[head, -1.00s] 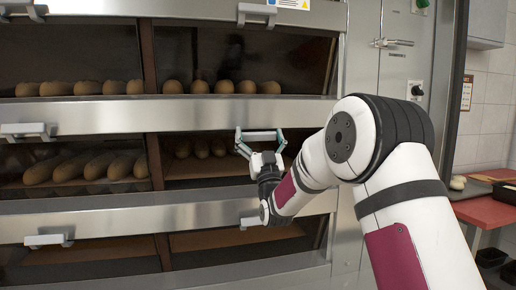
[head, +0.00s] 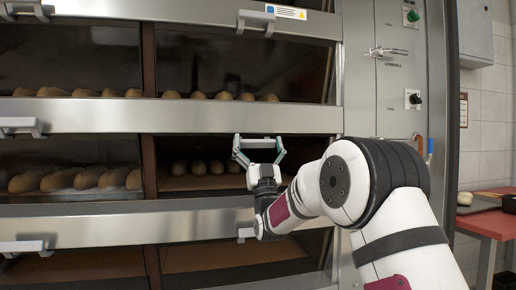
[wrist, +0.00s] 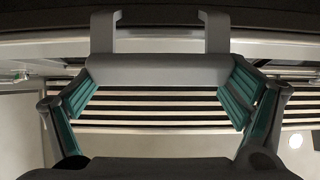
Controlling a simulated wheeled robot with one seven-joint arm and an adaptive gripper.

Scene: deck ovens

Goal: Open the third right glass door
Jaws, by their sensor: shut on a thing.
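My gripper (head: 259,152) is shut on the grey bar handle (head: 258,142) of a right-hand glass door, just below a steel strip (head: 240,118). In the wrist view, the handle (wrist: 158,70) spans between the green finger pads of my gripper (wrist: 158,92), its two brackets running up to the oven front. Behind and below the handle, a dark right-hand compartment (head: 215,182) shows several loaves (head: 198,167). I cannot tell how far this door is tilted. My arm hides part of the compartment's right side.
Another right-hand handle (head: 256,20) sits above and one (head: 246,233) below, close to my arm. Left-hand doors have similar handles (head: 20,127). A steel control panel (head: 400,85) with knobs stands right of the ovens, and a red-topped table (head: 490,222) at far right.

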